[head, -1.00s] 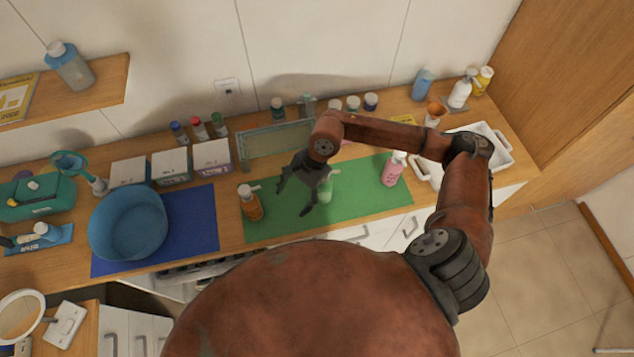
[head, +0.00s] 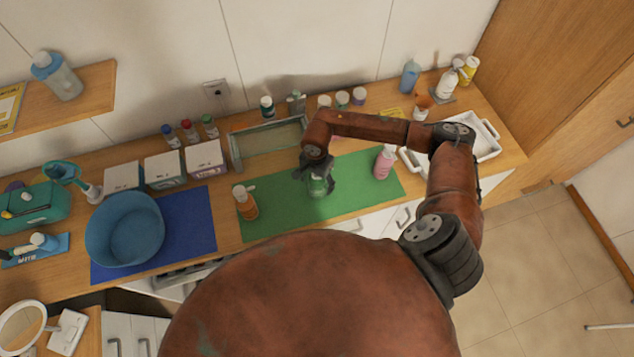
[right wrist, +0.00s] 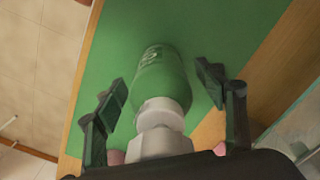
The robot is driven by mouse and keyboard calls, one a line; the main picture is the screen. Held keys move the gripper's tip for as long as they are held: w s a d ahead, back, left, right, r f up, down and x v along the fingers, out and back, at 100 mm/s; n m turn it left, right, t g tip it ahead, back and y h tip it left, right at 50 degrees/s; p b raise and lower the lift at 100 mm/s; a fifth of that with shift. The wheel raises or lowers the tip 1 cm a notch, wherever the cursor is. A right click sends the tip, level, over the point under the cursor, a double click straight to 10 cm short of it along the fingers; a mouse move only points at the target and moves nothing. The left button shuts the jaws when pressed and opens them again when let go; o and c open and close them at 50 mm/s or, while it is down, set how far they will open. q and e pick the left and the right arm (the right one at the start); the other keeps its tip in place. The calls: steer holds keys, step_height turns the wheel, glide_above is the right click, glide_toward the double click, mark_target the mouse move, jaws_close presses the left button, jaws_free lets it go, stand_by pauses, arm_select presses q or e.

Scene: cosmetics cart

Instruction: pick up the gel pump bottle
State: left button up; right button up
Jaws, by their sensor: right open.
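The green gel pump bottle (head: 317,186) stands on the green mat (head: 282,219), partly hidden by my right gripper (head: 318,183). In the right wrist view the bottle (right wrist: 160,78) shows its green body with pale lettering and a white collar and pump top. My right gripper (right wrist: 160,92) is open there, with one finger on each side of the bottle. Gaps show between both fingers and the bottle body. My left gripper is not in view.
An orange pump bottle (head: 245,203) stands on the mat's left part and a pink one (head: 384,162) on its right. A blue basin (head: 125,229) is further left. A white tray (head: 487,142) stands at the right.

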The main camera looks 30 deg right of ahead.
steer(key=shift+c, duration=0.5)
steer(key=c, duration=1.4)
steer(key=shift+o, duration=0.2)
